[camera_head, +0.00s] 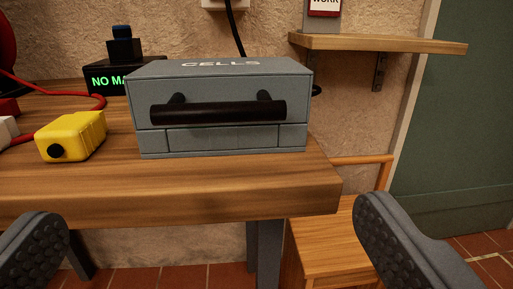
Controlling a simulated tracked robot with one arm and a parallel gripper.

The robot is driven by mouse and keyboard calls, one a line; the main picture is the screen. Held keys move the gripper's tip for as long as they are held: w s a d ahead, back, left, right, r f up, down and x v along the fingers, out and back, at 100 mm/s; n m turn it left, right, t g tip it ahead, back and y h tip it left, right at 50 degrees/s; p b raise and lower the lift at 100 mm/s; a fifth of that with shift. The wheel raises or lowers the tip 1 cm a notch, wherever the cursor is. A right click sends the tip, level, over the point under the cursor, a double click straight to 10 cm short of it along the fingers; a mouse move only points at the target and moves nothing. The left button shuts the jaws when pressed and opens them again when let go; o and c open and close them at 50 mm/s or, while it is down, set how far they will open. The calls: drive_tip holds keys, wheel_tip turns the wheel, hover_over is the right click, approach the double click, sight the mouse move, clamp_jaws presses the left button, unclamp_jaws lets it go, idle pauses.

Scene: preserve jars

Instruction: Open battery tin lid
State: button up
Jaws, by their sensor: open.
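The battery tin (215,138) is a grey box standing near the front right corner of the wooden table. Its lid (219,72) carries the word "CELLS" on top and is shut. A black bar handle (218,112) runs across the front of the lid on two mounts. My gripper (212,245) shows as two dark padded fingers at the lower left and lower right. It is open and empty, in front of and below the tin, with the handle between the fingers in the picture. The fingers touch nothing that I can see.
A yellow block (72,136) with a black knob and a red cable lie left of the tin. A black display (110,78) stands behind. The table (170,190) ends just right of the tin. A wall shelf (380,43) and a lower wooden piece (330,240) are at right.

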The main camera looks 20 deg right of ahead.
sight(219, 119)
drive_tip(key=b+x, duration=0.2)
drive_tip(key=x, duration=1)
drive_tip(key=shift+w+d+f, duration=0.1)
drive_tip(key=shift+w, duration=0.75)
drive_tip(key=shift+d, duration=0.1)
